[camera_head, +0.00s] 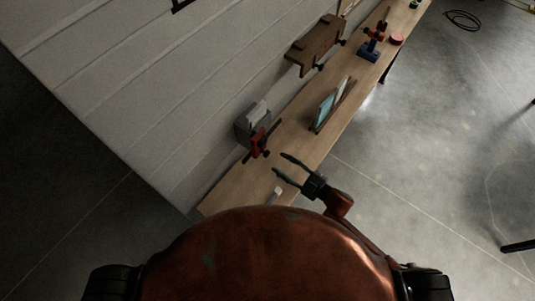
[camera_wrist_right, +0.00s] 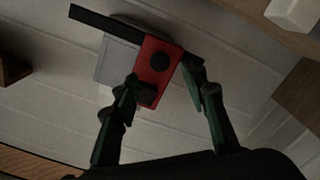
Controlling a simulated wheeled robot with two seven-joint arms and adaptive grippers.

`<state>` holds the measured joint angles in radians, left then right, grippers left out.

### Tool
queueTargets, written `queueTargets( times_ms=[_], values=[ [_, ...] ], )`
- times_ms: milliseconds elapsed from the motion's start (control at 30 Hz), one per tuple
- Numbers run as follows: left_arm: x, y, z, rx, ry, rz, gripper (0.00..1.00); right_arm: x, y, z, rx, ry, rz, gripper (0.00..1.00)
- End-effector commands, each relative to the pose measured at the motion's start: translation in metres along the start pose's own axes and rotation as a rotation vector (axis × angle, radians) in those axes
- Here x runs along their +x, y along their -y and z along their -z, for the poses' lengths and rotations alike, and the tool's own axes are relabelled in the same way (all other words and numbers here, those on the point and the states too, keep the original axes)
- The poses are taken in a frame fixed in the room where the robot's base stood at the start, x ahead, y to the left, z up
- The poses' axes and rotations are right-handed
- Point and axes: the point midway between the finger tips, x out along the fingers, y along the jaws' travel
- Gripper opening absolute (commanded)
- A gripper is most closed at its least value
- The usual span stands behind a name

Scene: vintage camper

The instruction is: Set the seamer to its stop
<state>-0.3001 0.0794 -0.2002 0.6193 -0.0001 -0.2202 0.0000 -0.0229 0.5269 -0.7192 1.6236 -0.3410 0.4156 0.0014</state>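The seamer, as I take it, is a grey box (camera_head: 251,124) on the wall side of the wooden bench, with a red block (camera_head: 259,143) on its front and a thin black bar across it. In the right wrist view the red block (camera_wrist_right: 157,72) with its round black knob is ahead, and the black bar (camera_wrist_right: 100,24) points to the upper left. My right gripper (camera_head: 280,162) is open and empty, a short way in front of the red block. In the wrist view its fingers (camera_wrist_right: 162,75) appear on either side of the block. My left gripper is not in view.
The narrow bench (camera_head: 228,187) runs along the white panelled wall. A small white item (camera_head: 277,191) is at its near end. Farther along are upright panels in a rack (camera_head: 325,112), a brown wall-side piece (camera_head: 314,46), a blue-based device (camera_head: 369,52) and a red round item (camera_head: 397,38).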

Motion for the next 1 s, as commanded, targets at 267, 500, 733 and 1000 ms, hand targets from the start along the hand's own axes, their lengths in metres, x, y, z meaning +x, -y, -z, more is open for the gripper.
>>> queueTargets(
  times_ms=[267, 500, 733, 1000],
  values=[
    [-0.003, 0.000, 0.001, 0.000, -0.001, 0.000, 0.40, 0.040, -0.001, 0.002, -0.002, -0.007, 0.000, 0.40],
    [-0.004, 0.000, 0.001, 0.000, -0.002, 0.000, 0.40, 0.069, 0.000, 0.001, -0.001, -0.003, 0.000, 0.40],
    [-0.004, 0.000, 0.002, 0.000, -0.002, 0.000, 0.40, 0.076, 0.000, 0.001, 0.000, -0.003, 0.000, 0.40],
    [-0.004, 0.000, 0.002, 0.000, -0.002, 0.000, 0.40, 0.075, 0.000, 0.001, 0.000, -0.003, 0.000, 0.32]
  ],
)
